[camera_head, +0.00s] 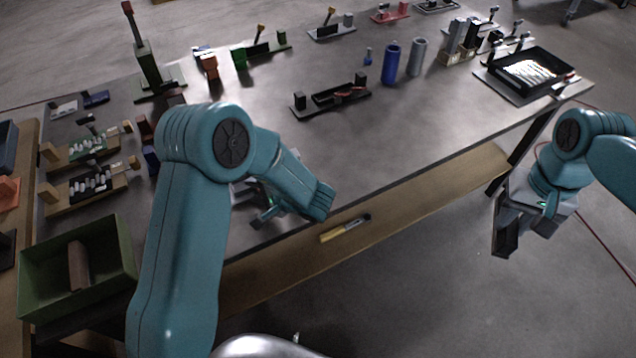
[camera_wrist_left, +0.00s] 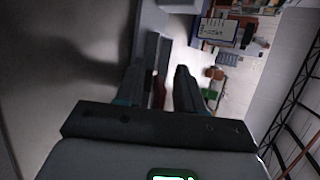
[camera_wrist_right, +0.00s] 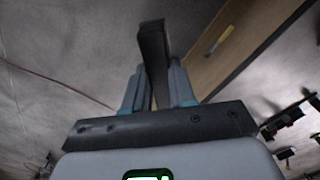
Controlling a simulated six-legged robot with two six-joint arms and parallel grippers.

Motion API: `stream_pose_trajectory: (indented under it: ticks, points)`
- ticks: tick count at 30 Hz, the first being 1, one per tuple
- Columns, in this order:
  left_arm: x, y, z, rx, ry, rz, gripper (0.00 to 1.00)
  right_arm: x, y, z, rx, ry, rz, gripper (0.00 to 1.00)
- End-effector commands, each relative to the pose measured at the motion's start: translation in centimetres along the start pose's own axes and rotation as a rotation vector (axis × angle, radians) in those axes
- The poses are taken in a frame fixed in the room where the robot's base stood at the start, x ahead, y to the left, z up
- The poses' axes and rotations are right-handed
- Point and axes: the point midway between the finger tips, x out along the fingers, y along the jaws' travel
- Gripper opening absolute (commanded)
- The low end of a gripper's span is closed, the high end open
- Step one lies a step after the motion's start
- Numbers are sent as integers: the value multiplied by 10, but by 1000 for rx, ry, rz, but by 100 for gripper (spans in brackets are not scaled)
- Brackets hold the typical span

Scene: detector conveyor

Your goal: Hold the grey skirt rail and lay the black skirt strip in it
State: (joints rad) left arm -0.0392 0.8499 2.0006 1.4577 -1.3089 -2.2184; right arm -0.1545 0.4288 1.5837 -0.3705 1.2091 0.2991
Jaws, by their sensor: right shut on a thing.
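The black skirt strip (camera_wrist_right: 153,50) is a dark bar standing out between the fingers of my right gripper (camera_wrist_right: 158,85), which is shut on it. In the head view the strip (camera_head: 505,235) hangs in the air right of the table's front edge, under my right gripper (camera_head: 524,203). My left gripper (camera_head: 264,215) is low at the table's front edge, partly hidden by its own wrist. In the left wrist view its fingers (camera_wrist_left: 160,85) are apart, with a grey bar, seemingly the skirt rail (camera_wrist_left: 148,60), close to one finger. Whether it touches is unclear.
A black fixture (camera_head: 330,98) stands mid-table near a blue cylinder (camera_head: 391,63) and a grey cylinder (camera_head: 417,57). A black tray (camera_head: 497,85) is at the right end. A green bin (camera_head: 120,255) stands at the left. The table front right of my left gripper is clear.

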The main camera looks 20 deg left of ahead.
Motion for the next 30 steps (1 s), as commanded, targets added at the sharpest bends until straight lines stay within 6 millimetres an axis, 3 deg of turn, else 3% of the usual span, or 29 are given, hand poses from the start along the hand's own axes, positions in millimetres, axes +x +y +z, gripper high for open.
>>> stream_pose_trajectory:
  ticks: [1,4,30]
  points:
    - [0,0,0,0,0,0,31,0,0,0,0,1,0,0]
    - [0,0,0,-1,-1,0,0,0,0,0,0,1,0,0]
    - [0,1,0,1,0,2,0,0,0,0,0,1,0,0]
